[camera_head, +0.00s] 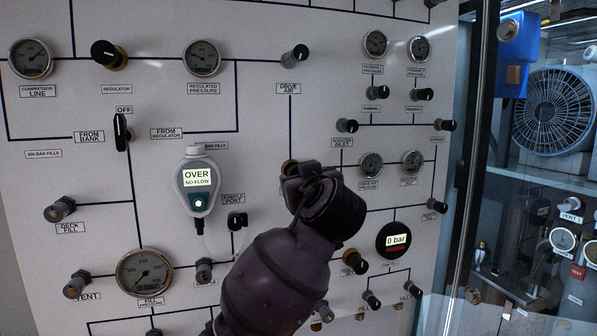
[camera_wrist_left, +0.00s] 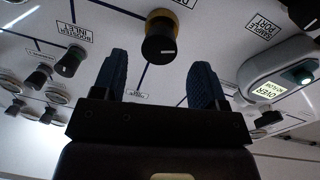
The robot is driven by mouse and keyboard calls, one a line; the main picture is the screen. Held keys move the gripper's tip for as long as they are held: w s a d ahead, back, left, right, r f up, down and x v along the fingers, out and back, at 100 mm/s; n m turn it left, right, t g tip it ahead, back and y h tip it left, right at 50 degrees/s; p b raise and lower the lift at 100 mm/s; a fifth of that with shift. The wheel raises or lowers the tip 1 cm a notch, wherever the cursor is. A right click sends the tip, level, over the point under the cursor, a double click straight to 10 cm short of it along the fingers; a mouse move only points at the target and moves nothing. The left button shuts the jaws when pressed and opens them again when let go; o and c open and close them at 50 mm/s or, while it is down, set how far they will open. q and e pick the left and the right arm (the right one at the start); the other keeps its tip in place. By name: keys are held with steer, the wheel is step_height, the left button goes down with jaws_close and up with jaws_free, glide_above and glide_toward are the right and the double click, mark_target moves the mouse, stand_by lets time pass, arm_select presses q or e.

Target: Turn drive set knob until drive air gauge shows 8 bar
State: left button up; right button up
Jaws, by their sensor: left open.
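The drive set knob (camera_wrist_left: 159,48) is black with a brass-coloured collar and sits between and beyond my left fingertips in the left wrist view. Its label is partly cut off there. In the head view my left gripper hides most of it; a bit of brass collar (camera_head: 288,165) shows. My left gripper (camera_wrist_left: 158,68) is open, its two blue fingers apart on either side of the knob, with no clear contact. It also shows in the head view (camera_head: 296,178), fingers mostly hidden. The drive air gauge (camera_head: 371,165) is small and round, right of my gripper; its needle is too small to read.
The white panel (camera_head: 270,120) carries several other knobs and gauges. A grey-white analyser (camera_head: 196,187) reads "OVER NO FLOW" left of my arm. A digital display (camera_head: 395,240) reads "0 bar" at right. The sample port knob (camera_head: 237,220) is close to my arm.

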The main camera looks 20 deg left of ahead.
arm_select(q)
steer(key=shift+p+x, duration=0.5)
steer(key=shift+x, duration=1.95)
arm_select(e)
steer(key=shift+s, duration=0.4)
arm_select(q)
steer(key=shift+c, duration=0.3)
arm_select(e)
steer(key=shift+r, duration=0.1)
arm_select(q)
steer(key=c, duration=0.9)
steer(key=shift+o, duration=0.2)
steer(key=shift+d+f+n+b, duration=0.15)
steer(key=shift+n+b, duration=0.45)
steer(key=shift+b, duration=0.65)
steer(key=shift+f+n+b, duration=0.1)
steer(key=shift+n+b, duration=0.9)
steer(key=shift+b, duration=0.2)
steer(key=shift+n+b, duration=0.7)
steer(key=shift+n, duration=0.5)
arm_select(e)
steer(key=f, duration=0.1)
steer(key=w+f, duration=0.2)
steer(key=f, duration=0.1)
steer(key=shift+a, duration=0.15)
arm_select(q)
steer(key=shift+r, duration=0.25)
arm_select(e)
steer(key=shift+s+f, duration=0.1)
steer(key=shift+f, duration=0.05)
